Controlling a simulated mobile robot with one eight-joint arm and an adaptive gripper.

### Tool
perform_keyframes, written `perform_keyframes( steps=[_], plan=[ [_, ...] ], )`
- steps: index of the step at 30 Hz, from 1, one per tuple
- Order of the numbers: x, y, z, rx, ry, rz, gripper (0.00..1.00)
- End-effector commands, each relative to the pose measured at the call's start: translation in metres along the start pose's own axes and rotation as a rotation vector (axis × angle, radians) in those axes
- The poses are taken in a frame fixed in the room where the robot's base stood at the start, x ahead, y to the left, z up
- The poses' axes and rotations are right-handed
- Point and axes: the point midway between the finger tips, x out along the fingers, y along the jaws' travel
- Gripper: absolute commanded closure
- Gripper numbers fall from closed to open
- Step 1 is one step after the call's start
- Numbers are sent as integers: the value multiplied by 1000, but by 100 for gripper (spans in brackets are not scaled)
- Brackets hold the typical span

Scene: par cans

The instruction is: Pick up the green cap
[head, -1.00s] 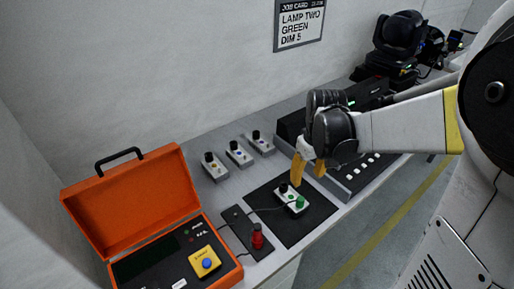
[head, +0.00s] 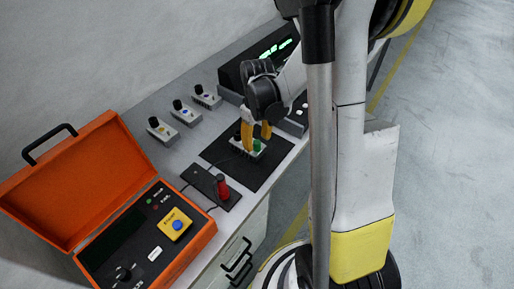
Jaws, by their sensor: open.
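The green cap (head: 257,145) sits on a small pale block (head: 243,149) on the black mat. My gripper (head: 257,138) is open, with its yellow fingers pointing down right at the block. One finger is at the left of the green cap and the other is close behind it at the upper right. I cannot tell whether either finger touches the cap. The fingers hide part of the block.
A black mat (head: 270,171) lies under the block. A red knob (head: 222,187) stands on a dark plate to the left. Several similar pale blocks (head: 162,131) stand behind. An open orange case (head: 88,170) is at the left. A dark console (head: 262,62) is behind my gripper.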

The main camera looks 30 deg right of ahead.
Motion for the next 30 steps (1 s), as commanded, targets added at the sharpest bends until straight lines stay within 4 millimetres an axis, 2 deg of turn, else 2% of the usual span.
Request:
perform_keyframes(
  steps=[1, 3, 10, 11, 15, 16, 26, 30],
  plan=[
    [14, 0, 0, 0, 0, 0, 50],
    [21, 0, 0, 0, 0, 0, 50],
    [21, 0, 0, 0, 0, 0, 50],
    [21, 0, 0, 0, 0, 0, 54],
    [21, 0, 0, 0, 0, 0, 97],
    [21, 0, 0, 0, 0, 0, 100],
    [21, 0, 0, 0, 0, 0, 100],
    [15, 0, 0, 0, 0, 0, 100]
  ],
)
